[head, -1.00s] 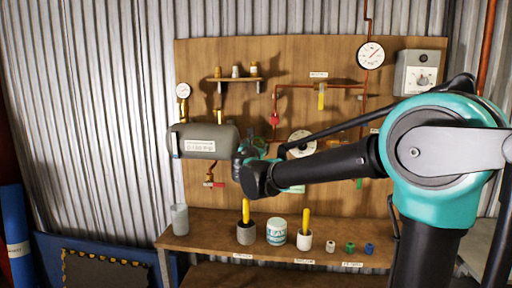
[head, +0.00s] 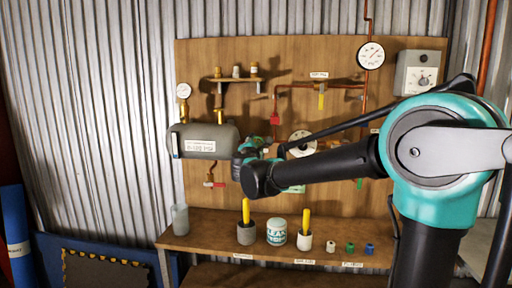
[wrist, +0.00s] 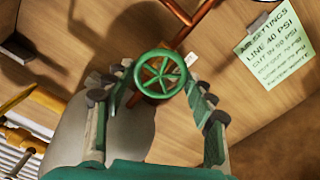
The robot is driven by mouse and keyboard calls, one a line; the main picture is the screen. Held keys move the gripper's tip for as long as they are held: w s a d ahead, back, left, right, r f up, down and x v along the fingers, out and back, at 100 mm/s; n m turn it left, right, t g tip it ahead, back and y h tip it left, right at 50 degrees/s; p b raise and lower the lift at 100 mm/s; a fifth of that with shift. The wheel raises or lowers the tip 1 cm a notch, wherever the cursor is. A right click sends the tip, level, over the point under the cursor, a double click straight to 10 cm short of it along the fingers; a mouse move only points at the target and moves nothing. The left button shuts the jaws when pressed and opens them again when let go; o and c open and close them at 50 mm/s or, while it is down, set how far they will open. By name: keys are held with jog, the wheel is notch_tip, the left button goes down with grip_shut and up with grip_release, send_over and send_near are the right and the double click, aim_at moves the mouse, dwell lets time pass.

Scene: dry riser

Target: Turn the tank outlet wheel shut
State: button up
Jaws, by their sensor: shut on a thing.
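The tank outlet wheel is a small green spoked handwheel (wrist: 160,74), upper middle in the wrist view, on a copper-coloured pipe. My gripper (wrist: 158,82) has a finger on each side of its rim and is shut on it. The spokes and hub stay visible between the fingertips. In the head view my gripper (head: 266,143) is at the board, just right of the grey tank (head: 228,134). My arm and gripper hide the wheel there. A rounded grey surface, apparently the tank, shows behind the left finger in the wrist view (wrist: 130,130).
A green air settings card (wrist: 273,42) is right of the wheel. Copper pipes, gauges (head: 370,55) and a grey box (head: 419,72) are on the wooden board. Below, the shelf (head: 205,235) holds cups with yellow-handled tools, a tin (head: 276,232) and small coloured parts.

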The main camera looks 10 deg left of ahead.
jog(key=m, duration=1.4)
jog(key=shift+m, duration=0.4)
jog(key=m, duration=0.4)
jog(key=shift+d+m, duration=0.1)
jog(key=shift+m, duration=0.2)
jog(key=m, duration=0.9)
jog(key=shift+m, duration=0.4)
jog(key=m, duration=0.9)
jog(key=shift+m, duration=0.4)
